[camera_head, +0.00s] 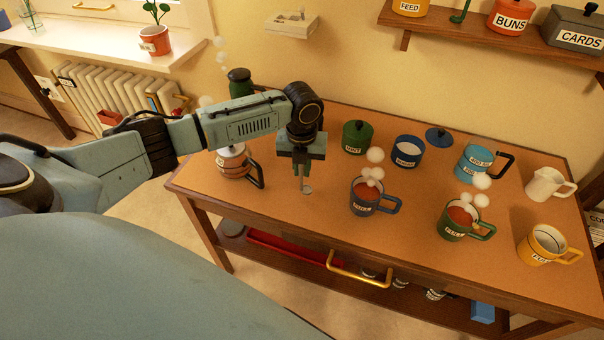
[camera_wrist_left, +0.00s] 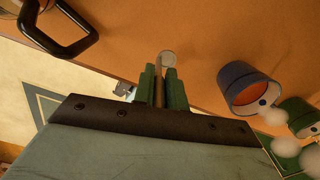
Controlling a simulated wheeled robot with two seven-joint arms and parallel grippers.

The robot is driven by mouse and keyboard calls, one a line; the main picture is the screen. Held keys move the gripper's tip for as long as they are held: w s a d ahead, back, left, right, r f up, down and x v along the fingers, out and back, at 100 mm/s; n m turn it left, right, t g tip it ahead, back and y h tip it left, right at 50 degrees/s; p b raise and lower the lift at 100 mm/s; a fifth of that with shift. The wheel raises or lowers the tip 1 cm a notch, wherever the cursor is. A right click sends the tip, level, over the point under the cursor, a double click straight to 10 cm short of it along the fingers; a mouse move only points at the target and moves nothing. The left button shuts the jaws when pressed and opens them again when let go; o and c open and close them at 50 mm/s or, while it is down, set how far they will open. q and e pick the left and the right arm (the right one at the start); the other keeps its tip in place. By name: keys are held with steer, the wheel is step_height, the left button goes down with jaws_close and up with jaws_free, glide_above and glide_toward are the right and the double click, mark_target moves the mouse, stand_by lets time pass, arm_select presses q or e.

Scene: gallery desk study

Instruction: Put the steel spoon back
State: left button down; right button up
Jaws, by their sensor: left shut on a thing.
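My left gripper (camera_head: 303,164) points down over the desk, between the striped pot and the dark blue mug. It is shut on the steel spoon (camera_head: 306,189), whose round end hangs below the fingers. In the left wrist view the spoon (camera_wrist_left: 167,60) stands between the two green fingers (camera_wrist_left: 161,88), with its round end past their tips. I cannot tell whether the spoon touches the desk. My right gripper is in neither view.
On the desk (camera_head: 300,225) stand a striped pot (camera_head: 233,163), a dark blue mug (camera_head: 364,203), a green mug (camera_head: 453,228), a yellow mug (camera_head: 536,248), a green lidded jar (camera_head: 357,138) and an open blue jar (camera_head: 407,152). The desk's front middle is clear.

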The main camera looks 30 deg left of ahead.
arm_select(q)
steer(key=shift+f, duration=1.15)
steer(key=shift+f, duration=0.2)
steer(key=c, duration=1.4)
jaws_free()
steer(key=shift+c, duration=0.2)
steer(key=shift+r, duration=0.1)
step_height(320, 180, up, 12)
steer(key=shift+r+p, duration=0.1)
steer(key=shift+p, duration=0.55)
